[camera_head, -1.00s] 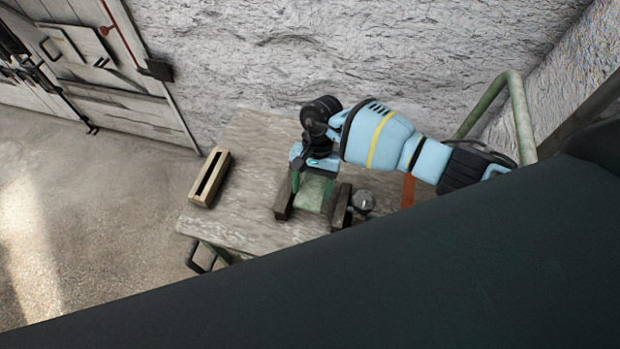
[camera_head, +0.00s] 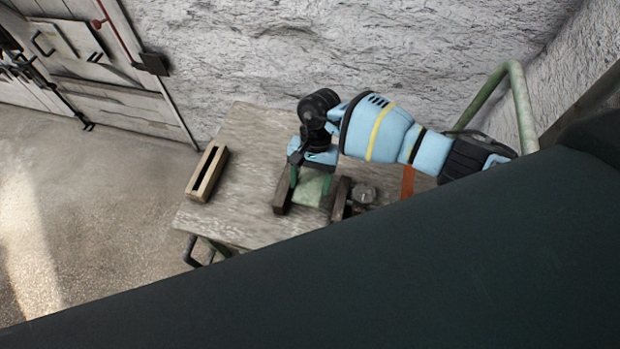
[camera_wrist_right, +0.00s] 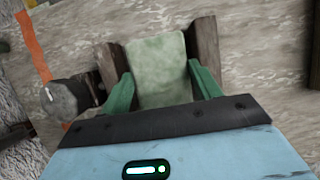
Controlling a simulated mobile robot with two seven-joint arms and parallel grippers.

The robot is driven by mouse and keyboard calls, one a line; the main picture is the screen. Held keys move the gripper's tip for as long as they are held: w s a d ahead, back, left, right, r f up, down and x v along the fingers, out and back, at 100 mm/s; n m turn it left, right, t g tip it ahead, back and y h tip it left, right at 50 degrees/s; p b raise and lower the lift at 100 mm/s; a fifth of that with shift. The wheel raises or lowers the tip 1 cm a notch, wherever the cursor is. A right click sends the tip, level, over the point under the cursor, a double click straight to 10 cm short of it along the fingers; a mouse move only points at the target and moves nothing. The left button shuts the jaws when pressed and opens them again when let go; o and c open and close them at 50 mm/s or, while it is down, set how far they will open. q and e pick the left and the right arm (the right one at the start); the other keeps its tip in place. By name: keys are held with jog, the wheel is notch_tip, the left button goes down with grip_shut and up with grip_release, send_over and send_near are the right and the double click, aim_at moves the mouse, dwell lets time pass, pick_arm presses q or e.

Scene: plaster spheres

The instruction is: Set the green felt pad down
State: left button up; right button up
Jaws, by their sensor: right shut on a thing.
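The green felt pad (camera_head: 313,187) is a pale green slab between two dark wooden blocks, the left one (camera_head: 283,196) and the right one (camera_head: 341,199), on the table. It shows in the right wrist view (camera_wrist_right: 160,65) too, with a block on either side. My right gripper (camera_head: 311,182) is shut on the pad, a green finger at each side. The fingers also show in the right wrist view (camera_wrist_right: 163,90). The near end of the pad is hidden by the gripper body there. I cannot tell whether the pad touches the tabletop. My left gripper is out of view.
The grey wooden table (camera_head: 245,150) has free room left of the blocks. A slotted wooden block (camera_head: 207,174) lies near its left edge. A round grey metal thing (camera_head: 363,194) sits right of the blocks, close to an orange strip (camera_head: 407,181). A rough wall stands behind.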

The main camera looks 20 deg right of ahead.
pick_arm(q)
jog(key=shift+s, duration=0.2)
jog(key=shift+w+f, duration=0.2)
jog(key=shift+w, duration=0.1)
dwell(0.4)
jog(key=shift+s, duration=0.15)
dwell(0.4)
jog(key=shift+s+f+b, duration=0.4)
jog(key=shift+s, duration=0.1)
pick_arm(e)
jog(key=shift+f, duration=0.35)
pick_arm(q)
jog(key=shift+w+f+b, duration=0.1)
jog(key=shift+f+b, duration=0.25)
pick_arm(e)
jog(key=shift+f, duration=0.45)
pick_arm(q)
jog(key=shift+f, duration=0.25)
pick_arm(e)
jog(key=shift+f, duration=0.25)
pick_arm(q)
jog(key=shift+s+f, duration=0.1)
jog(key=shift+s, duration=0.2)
pick_arm(e)
jog(key=shift+f, duration=0.1)
